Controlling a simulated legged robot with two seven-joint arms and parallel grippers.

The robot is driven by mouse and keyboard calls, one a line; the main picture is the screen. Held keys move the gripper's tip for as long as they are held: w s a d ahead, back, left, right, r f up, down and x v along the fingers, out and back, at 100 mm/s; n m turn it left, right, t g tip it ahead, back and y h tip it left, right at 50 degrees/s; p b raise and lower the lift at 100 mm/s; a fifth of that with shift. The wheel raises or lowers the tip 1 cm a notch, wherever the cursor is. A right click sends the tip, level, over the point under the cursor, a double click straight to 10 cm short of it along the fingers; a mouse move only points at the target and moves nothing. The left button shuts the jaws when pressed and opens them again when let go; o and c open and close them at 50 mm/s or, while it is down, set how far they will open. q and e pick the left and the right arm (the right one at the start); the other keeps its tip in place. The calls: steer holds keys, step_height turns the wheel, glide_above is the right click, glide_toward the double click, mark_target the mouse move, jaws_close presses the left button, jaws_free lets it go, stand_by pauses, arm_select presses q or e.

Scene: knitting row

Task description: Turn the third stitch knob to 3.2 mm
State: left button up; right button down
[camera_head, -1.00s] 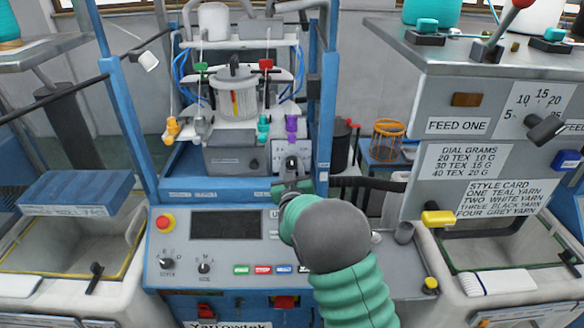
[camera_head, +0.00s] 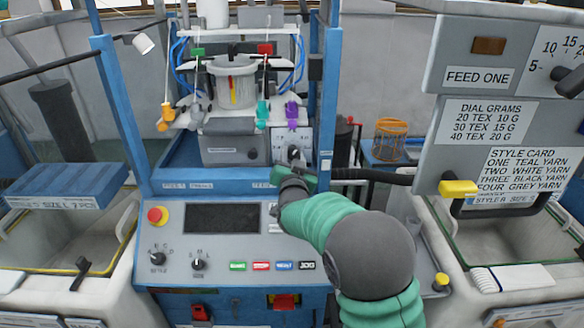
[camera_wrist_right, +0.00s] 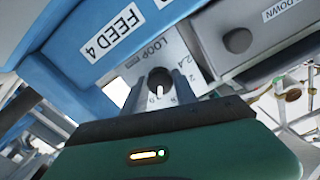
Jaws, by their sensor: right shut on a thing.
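The stitch knob (camera_wrist_right: 160,84) is dark with a pale pointer mark. It sits on a white dial plate (camera_wrist_right: 178,58) marked LOOP, with 2.4 and other small numbers; the exact setting cannot be read. My right gripper (camera_wrist_right: 158,88) is shut on the knob, one finger on each side. In the head view the right gripper (camera_head: 294,162) reaches the plate (camera_head: 304,138) on the machine's lower right, and my green sleeve hides part of the console below. My left gripper is not in view.
A blue FEED 4 panel (camera_wrist_right: 105,38) lies beside the plate. Coloured yarn guides, including a purple one (camera_head: 291,112), hang just above it. A blue upright post (camera_head: 328,90) stands close at right. The grey style-card cabinet (camera_head: 500,130) stands farther right.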

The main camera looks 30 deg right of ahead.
steer(key=m+b, duration=0.3)
steer(key=b, duration=0.1)
steer(key=m+b, duration=0.2)
steer(key=shift+f+m, duration=0.25)
steer(key=shift+m, duration=0.05)
steer(key=shift+r+m+b, duration=0.1)
steer(key=shift+m+b, duration=1.6)
steer(key=shift+m, duration=0.1)
steer(key=c, duration=1)
jaws_free()
steer(key=shift+d+r, duration=0.1)
steer(key=v, duration=1.7)
